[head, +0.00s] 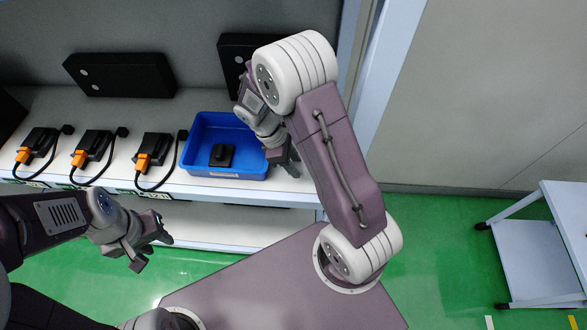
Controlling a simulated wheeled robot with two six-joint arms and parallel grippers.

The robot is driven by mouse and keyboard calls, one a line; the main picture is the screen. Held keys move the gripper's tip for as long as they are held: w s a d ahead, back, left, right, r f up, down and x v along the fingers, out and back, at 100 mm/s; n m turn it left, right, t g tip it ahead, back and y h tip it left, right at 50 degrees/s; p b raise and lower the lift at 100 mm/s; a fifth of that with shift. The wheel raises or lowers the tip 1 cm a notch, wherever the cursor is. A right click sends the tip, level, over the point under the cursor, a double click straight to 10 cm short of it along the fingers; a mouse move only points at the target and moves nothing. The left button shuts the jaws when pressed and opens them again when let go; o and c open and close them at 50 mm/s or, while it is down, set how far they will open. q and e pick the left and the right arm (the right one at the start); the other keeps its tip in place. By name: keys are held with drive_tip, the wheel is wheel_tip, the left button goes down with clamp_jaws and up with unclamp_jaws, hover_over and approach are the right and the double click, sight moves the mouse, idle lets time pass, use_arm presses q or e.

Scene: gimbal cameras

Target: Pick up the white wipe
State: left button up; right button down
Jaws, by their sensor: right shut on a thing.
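My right gripper (287,165) is at the right end of the white shelf, just right of the blue bin. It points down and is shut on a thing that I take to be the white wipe. The wipe is mostly hidden by the fingers and hard to tell from the white shelf behind it. My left gripper (153,252) is open and empty, in front of the shelf's edge and left of my base.
The blue bin (184,178) holds a black device (221,155). Several black devices with orange plugs (143,160) and cables line the shelf (190,101) to the left. Black boxes (120,75) stand behind. A white cart (545,240) stands far right; green floor between is clear.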

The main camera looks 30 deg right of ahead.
drive_tip(key=s+a+r, duration=0.1)
drive_tip(key=s+r, duration=0.5)
drive_tip(key=s, duration=0.5)
drive_tip(key=shift+a+r+b, duration=0.15)
drive_tip(key=shift+a+b, duration=0.15)
drive_tip(key=shift+b, duration=0.1)
drive_tip(key=shift+w, duration=0.1)
